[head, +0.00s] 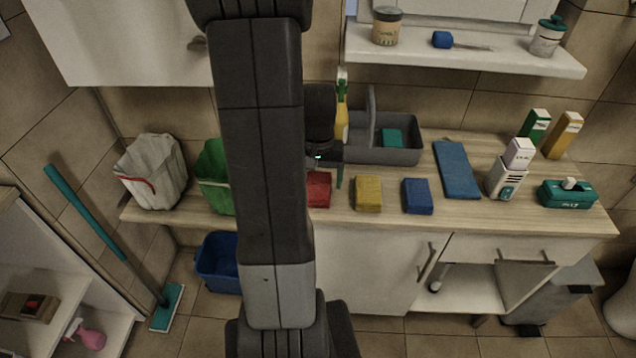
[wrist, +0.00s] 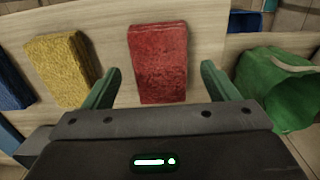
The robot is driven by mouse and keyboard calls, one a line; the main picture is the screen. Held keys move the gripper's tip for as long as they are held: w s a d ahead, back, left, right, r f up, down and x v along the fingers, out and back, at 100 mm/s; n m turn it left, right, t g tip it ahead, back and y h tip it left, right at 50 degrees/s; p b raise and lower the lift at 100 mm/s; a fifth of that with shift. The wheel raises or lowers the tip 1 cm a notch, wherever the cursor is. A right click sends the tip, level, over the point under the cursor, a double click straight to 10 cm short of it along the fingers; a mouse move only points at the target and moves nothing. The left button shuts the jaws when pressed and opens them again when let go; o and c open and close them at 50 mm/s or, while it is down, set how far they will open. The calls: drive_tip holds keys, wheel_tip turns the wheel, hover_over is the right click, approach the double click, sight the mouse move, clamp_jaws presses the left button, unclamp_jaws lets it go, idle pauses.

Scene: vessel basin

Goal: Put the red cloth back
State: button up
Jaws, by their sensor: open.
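The red cloth (wrist: 158,62) lies folded as a thick block on the wooden counter. In the head view the red cloth (head: 319,190) is partly hidden behind my arm, left of a yellow cloth. My gripper (wrist: 160,85) is open, with one green finger on each side of the near part of the red cloth in the wrist view. Whether the fingers touch it cannot be told. In the head view my gripper (head: 336,172) is mostly hidden by my arm, with one finger showing beside the red cloth.
A yellow cloth (head: 368,194) and a blue cloth (head: 417,196) lie to the right in a row. Behind them stands a grey caddy (head: 395,152) holding a teal item. A green bin (head: 214,175) and a white bag (head: 151,172) stand left. A blue mat (head: 456,170) lies right.

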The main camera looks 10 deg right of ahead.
sight(318, 187)
wheel_tip(318, 187, up, 10)
idle(0.3)
